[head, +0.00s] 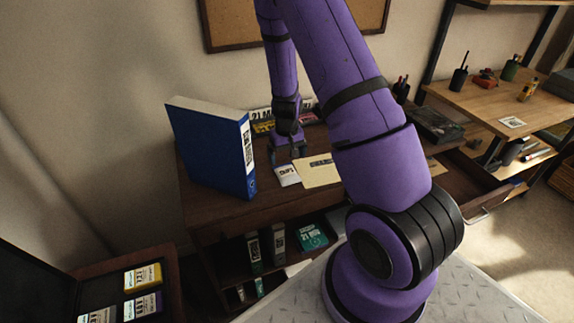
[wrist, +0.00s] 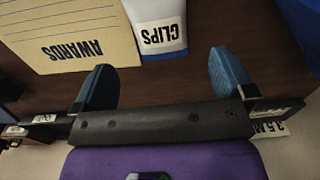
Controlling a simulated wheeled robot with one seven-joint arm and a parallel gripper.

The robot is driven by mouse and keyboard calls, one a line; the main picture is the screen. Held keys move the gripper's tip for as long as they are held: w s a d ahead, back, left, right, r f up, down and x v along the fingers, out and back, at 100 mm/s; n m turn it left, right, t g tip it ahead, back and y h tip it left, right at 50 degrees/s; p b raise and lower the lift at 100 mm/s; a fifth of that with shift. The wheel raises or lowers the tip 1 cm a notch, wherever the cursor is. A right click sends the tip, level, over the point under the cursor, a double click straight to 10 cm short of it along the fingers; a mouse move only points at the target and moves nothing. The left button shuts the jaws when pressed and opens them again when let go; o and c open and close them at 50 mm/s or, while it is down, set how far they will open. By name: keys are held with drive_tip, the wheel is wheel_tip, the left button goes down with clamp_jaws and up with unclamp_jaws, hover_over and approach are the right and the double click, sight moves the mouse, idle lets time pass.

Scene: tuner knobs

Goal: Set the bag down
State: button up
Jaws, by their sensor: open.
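The bag is a small white packet labelled CLIPS (head: 287,175), with a blue edge. It appears to lie on the dark wooden desk (head: 220,203), beside a cream AWARDS folder (head: 321,172). In the wrist view the bag (wrist: 158,28) is at the top middle, just beyond my fingertips, with its far end cut off by the frame. My gripper (head: 288,151) is low over the desk behind the bag. In the wrist view my gripper (wrist: 163,72) has its two blue fingers wide apart, with bare desk between them. The bag looks clear of both fingers.
A tall blue binder (head: 212,147) stands left of the bag. Yellow and pink labelled items lie behind my gripper. An open drawer (head: 466,190) juts out at the right. Shelves below hold binders and a teal box (head: 312,235).

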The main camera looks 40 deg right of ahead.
sight(287, 171)
drive_tip(key=shift+r, duration=2.7)
